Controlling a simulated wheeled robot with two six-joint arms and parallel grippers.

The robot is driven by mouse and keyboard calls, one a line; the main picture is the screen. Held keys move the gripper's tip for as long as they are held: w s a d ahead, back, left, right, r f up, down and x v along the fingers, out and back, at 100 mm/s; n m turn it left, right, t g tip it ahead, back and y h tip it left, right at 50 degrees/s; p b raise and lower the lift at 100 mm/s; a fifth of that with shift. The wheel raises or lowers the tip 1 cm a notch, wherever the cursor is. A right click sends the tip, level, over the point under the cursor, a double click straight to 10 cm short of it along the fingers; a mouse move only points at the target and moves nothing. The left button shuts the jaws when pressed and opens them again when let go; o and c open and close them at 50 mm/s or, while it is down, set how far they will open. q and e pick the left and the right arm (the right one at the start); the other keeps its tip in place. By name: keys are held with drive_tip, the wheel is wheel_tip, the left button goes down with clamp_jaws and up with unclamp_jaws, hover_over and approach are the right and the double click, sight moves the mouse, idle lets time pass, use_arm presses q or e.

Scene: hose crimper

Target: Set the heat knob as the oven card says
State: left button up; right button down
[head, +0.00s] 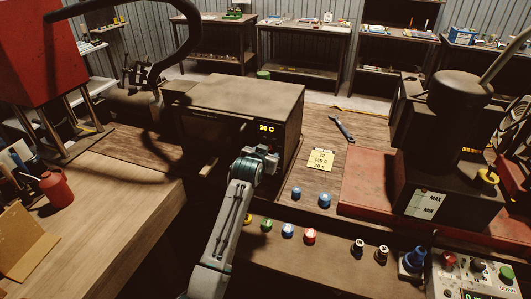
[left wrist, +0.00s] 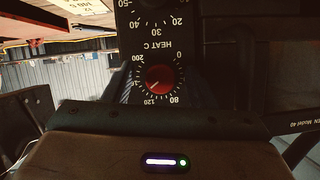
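The oven (head: 240,95) stands on the bench in the middle of the head view, its display (head: 267,128) reading 20 C. A small yellow card (head: 319,160) lies right of it; its middle line ends in C, digits too small to be sure. My left gripper (head: 265,156) is at the oven's front panel, hiding the knob in the head view. The left wrist view, upside down, shows the red heat knob (left wrist: 159,79) between my dark, apart fingers, with no clear contact. Its white pointer sits near the 120 mark, toward the higher numbers. My right gripper is not in view.
A wrench (head: 341,127) lies behind the card. A red base (head: 374,184) and black machine (head: 465,130) stand at the right. A second dial scale (left wrist: 156,20) is beside the heat dial.

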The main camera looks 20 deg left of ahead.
use_arm(q)
drive_tip(key=shift+r, duration=0.15)
drive_tip(key=b+v, duration=0.3)
drive_tip(key=v, duration=0.7)
drive_tip(key=shift+s+b, duration=0.35)
